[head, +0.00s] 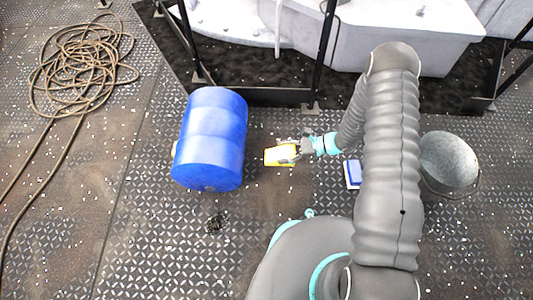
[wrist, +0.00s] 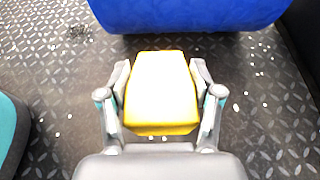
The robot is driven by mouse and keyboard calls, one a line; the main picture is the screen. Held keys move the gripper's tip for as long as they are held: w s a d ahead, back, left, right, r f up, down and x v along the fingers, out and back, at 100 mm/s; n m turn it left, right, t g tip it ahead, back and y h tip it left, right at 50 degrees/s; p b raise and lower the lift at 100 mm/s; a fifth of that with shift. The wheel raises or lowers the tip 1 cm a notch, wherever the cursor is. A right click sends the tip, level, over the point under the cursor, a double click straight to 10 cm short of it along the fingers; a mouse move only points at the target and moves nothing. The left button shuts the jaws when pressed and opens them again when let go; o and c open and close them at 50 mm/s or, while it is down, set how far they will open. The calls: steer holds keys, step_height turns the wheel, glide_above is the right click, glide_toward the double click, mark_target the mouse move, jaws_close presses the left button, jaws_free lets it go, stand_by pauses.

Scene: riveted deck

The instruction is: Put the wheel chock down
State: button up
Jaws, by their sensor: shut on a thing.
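The wheel chock (head: 279,155) is a yellow block between the blue barrel and my arm in the head view. In the wrist view the chock (wrist: 161,92) shows a bright, washed-out top and a yellow front edge. My gripper (head: 290,152) is shut on it, with one finger against each side; the wrist view also shows my gripper (wrist: 161,95) on both sides of it. I cannot tell whether the chock touches the deck or hangs just above it. Its underside is hidden.
A blue barrel (head: 211,139) lies on its side just left of the chock. A metal bucket (head: 448,160) and a blue-and-white box (head: 352,174) are to the right. A coiled rope (head: 75,65) lies far left. Black railing posts (head: 323,55) stand behind. Deck in front is mostly clear.

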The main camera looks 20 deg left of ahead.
mark_target(267, 152)
steer(key=w+a+f, duration=0.1)
steer(key=a, duration=0.1)
steer(key=w+a+f, duration=0.1)
steer(key=a+f, duration=0.1)
steer(key=w+a+f+b, duration=0.1)
steer(key=a, duration=0.2)
steer(key=shift+w+f, duration=0.25)
steer(key=shift+f, duration=0.1)
steer(key=shift+f+b, duration=0.3)
steer(key=shift+f, duration=1.7)
steer(key=shift+f, duration=0.15)
steer(key=o, duration=1.4)
